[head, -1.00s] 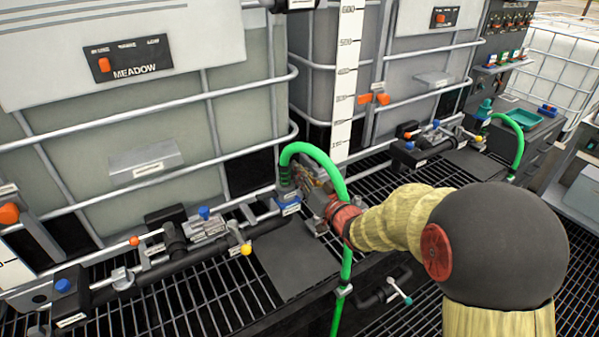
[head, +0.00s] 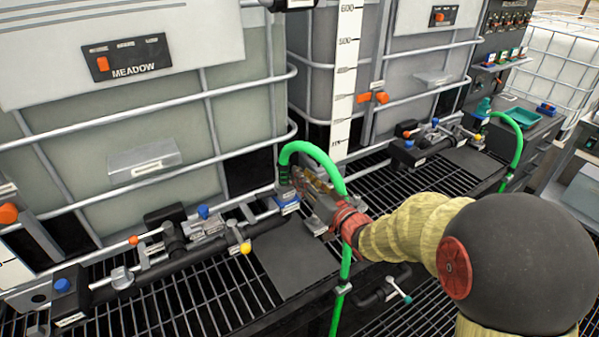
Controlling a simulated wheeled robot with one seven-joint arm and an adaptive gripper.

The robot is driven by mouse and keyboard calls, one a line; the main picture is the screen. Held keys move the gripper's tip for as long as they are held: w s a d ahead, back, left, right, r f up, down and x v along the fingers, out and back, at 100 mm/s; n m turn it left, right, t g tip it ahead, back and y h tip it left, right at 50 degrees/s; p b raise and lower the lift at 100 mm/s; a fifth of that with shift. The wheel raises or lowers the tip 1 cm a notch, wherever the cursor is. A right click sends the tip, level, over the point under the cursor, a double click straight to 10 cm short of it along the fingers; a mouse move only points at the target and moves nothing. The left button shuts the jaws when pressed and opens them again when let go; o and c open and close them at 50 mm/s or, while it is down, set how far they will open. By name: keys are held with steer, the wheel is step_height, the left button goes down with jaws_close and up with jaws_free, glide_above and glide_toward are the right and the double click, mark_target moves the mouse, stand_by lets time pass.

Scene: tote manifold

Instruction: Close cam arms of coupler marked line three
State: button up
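A green hose (head: 312,150) loops over and ends in a dark coupler (head: 284,176) on a blue block (head: 287,200) with a small label too small to read. The coupler's cam arms cannot be made out. My gripper (head: 303,178) reaches in from the right, its tip beside the coupler and partly behind the hose. Whether its fingers touch the coupler is unclear, and their opening is hidden. A second green hose (head: 516,130) ends in a green coupler (head: 483,106) at the back right.
A black manifold pipe (head: 180,262) with valves runs left of the coupler. A flat dark plate (head: 290,258) lies on the grating below it. A caged tote marked MEADOW (head: 200,120) stands behind.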

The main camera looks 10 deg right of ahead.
steer(key=shift+v, duration=2.35)
steer(key=shift+o, duration=0.2)
